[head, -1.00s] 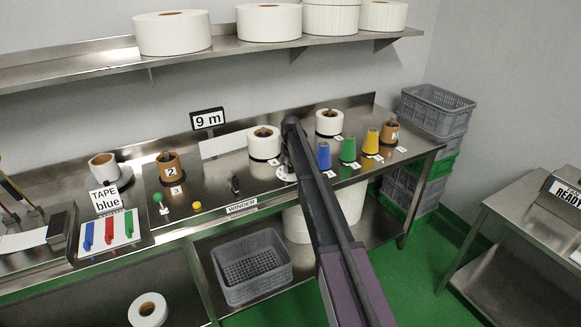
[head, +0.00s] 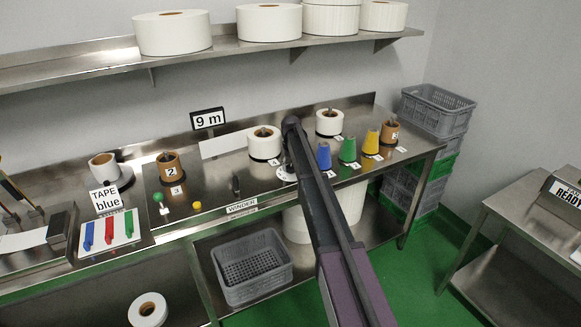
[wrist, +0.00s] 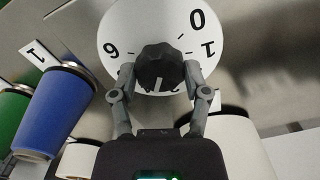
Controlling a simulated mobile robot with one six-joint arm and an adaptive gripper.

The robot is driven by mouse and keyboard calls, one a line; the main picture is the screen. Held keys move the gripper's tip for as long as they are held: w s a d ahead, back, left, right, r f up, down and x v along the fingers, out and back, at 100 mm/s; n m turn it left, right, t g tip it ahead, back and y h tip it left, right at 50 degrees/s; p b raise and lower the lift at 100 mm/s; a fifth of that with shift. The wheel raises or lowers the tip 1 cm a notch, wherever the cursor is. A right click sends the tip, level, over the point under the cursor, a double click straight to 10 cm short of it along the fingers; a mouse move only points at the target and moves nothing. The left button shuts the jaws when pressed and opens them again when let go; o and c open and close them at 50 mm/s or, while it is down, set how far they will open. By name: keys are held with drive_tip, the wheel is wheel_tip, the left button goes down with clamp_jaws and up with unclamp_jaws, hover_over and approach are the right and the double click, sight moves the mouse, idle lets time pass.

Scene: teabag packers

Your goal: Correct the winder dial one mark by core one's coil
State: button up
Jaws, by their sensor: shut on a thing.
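The winder dial (wrist: 117,25) is a white disc with black figures and marks, seen close up in the wrist view. A 0 is at upper right, a 1 at right and a 6 or 9 at left; lower figures are partly hidden. My gripper (wrist: 160,78) is shut on the dial's black knob (wrist: 158,62), one finger each side. In the head view the dial (head: 284,174) shows as a white sliver beside my arm, which hides the gripper. A white coil (head: 264,145) stands left of it; another white coil (head: 329,123) stands behind right.
Blue (head: 323,157), green (head: 348,150) and yellow (head: 371,143) cones stand right of my arm, with a brown core (head: 389,134) beyond. The blue cone (wrist: 54,110) is close left in the wrist view.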

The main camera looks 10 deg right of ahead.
drive_tip(key=shift+s+m, duration=0.1)
drive_tip(key=shift+m, duration=0.5)
drive_tip(key=o, duration=1.1)
drive_tip(key=shift+o, duration=0.2)
drive_tip(key=s+n, duration=0.1)
drive_tip(key=s, duration=4.4)
drive_tip(key=shift+s, duration=0.25)
drive_tip(key=shift+a, duration=0.1)
